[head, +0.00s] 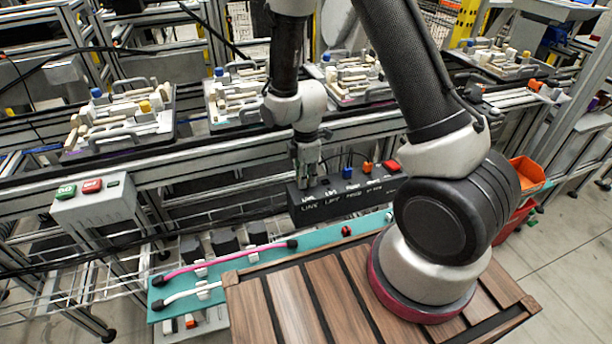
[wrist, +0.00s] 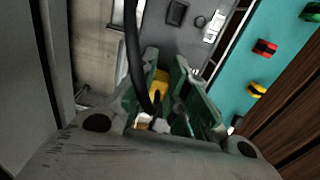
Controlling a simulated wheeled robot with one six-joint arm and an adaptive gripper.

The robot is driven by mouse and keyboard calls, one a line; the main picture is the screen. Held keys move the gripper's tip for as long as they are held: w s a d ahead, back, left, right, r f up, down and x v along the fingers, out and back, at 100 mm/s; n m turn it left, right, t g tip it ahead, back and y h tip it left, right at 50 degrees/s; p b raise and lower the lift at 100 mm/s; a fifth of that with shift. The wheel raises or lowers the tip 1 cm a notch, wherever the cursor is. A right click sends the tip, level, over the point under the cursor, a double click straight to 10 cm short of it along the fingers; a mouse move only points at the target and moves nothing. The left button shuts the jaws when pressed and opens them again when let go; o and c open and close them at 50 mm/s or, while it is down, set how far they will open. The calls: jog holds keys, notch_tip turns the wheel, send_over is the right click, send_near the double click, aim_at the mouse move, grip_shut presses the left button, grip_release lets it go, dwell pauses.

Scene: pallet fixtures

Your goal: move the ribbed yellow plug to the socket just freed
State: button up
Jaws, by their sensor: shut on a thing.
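My gripper (head: 306,160) is over the left part of a dark socket box (head: 318,212) in the head view. In the wrist view its green-grey fingers (wrist: 166,100) are shut on the yellow plug (wrist: 159,84), with a dark cable (wrist: 133,45) running up from it. The fingers hide most of the plug, and its ribs cannot be made out. The plug does not show clearly in the head view. A blue plug (head: 348,173) and an orange plug (head: 367,168) stand in the box to the right of my gripper. Whether the held plug touches a socket cannot be told.
A teal shelf (head: 255,262) in front carries a pink cable (head: 225,258), a white cable (head: 190,293) and small coloured pieces. Loaded pallets (head: 120,120) stand on the conveyor behind. A button box (head: 95,203) is at left.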

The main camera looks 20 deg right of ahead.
jog(key=shift+f, duration=0.4)
grip_shut()
jog(key=o, duration=0.9)
grip_release()
jog(key=shift+c, duration=0.2)
